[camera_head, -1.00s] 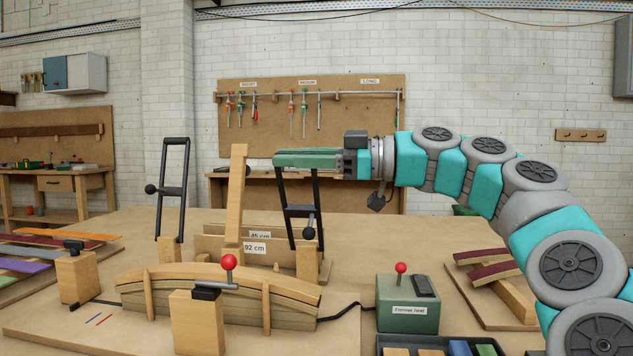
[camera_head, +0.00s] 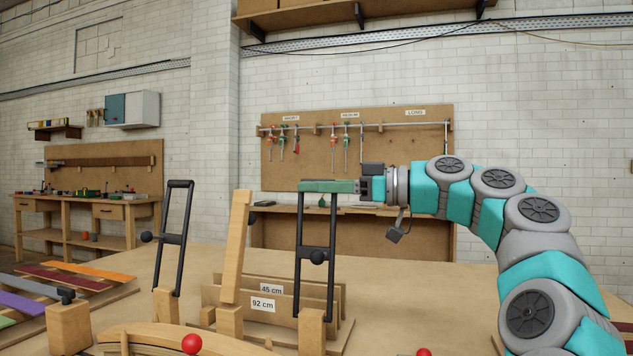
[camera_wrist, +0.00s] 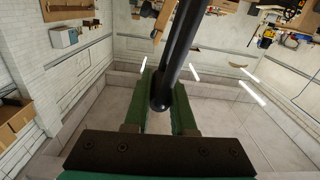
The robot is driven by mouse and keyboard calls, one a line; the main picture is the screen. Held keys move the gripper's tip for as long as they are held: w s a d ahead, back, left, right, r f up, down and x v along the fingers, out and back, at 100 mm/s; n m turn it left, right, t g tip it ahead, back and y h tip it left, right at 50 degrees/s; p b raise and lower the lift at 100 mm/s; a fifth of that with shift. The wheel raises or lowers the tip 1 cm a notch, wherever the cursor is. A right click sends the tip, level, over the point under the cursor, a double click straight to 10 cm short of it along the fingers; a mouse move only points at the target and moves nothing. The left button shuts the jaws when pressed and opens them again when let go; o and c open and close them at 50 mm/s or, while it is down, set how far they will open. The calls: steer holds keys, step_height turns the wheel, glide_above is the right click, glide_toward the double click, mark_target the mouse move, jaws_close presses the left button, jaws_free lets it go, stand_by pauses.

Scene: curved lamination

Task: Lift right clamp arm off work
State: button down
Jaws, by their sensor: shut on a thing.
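The right clamp arm (camera_head: 317,257) is a black ladder-like frame with a round black knob, standing nearly upright above a wooden block (camera_head: 311,328). My gripper (camera_head: 318,186) is shut on its top end, with its green fingers level across it. In the wrist view, a black bar of the clamp arm (camera_wrist: 180,45) lies between the green fingers (camera_wrist: 165,95). The curved wooden work (camera_head: 180,340) shows only its upper edge at the bottom of the head view. The clamp arm stands up clear of it.
The left clamp arm (camera_head: 173,240) stands upright on the left. A tall wooden strip (camera_head: 236,245) and boards labelled 45 cm and 92 cm (camera_head: 263,304) stand between the two arms. Red knobs (camera_head: 192,344) show at the bottom edge.

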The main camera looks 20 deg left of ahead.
steer(key=shift+w, duration=0.25)
steer(key=c, duration=0.8)
jaws_free()
steer(key=shift+o, duration=0.2)
steer(key=shift+d, duration=0.1)
steer(key=d, duration=0.7)
steer(key=shift+s+d, duration=0.15)
steer(key=shift+d, duration=0.15)
